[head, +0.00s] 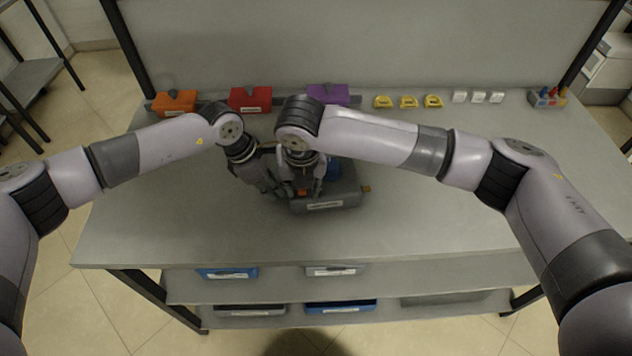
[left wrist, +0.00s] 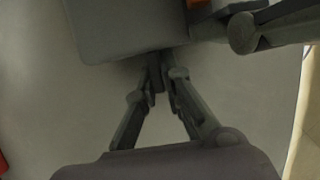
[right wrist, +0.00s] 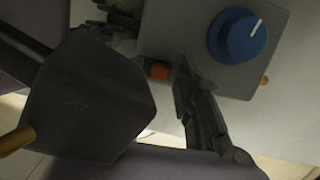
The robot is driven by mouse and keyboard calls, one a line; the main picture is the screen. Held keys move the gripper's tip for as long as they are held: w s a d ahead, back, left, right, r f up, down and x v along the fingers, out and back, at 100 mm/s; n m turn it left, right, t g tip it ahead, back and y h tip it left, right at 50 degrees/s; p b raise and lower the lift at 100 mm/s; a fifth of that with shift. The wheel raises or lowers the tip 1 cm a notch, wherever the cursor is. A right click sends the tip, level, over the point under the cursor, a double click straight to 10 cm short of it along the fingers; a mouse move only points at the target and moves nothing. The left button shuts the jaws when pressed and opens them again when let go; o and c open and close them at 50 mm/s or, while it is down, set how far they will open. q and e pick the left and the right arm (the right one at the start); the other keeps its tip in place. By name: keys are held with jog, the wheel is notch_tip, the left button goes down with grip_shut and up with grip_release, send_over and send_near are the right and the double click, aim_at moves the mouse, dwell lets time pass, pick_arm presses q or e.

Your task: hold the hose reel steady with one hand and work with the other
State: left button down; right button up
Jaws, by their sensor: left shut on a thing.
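The grey box (head: 345,192) with a label on its front, which I take for the hose reel, sits on the bench. Its blue knob (right wrist: 238,36) with a white mark, orange button (right wrist: 160,71) and orange peg (right wrist: 265,80) show in the right wrist view. My left gripper (left wrist: 158,75) is shut at the edge of the grey box (left wrist: 125,25); the exact grip is hard to see. My right gripper (head: 303,186) is over the box's left part, its fingers apart around the orange button. In the right wrist view a dark block hides one finger.
Orange (head: 175,103), red (head: 250,99) and purple (head: 328,95) boxes stand along the back, with several yellow pieces (head: 408,102), white pieces (head: 478,97) and a small holder (head: 547,98) to their right. The bench's right side is clear. Bins sit on lower shelves.

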jog(key=shift+r, duration=3.5)
pick_arm(q)
jog(key=c, duration=1.7)
grip_release()
jog(key=shift+o, duration=0.3)
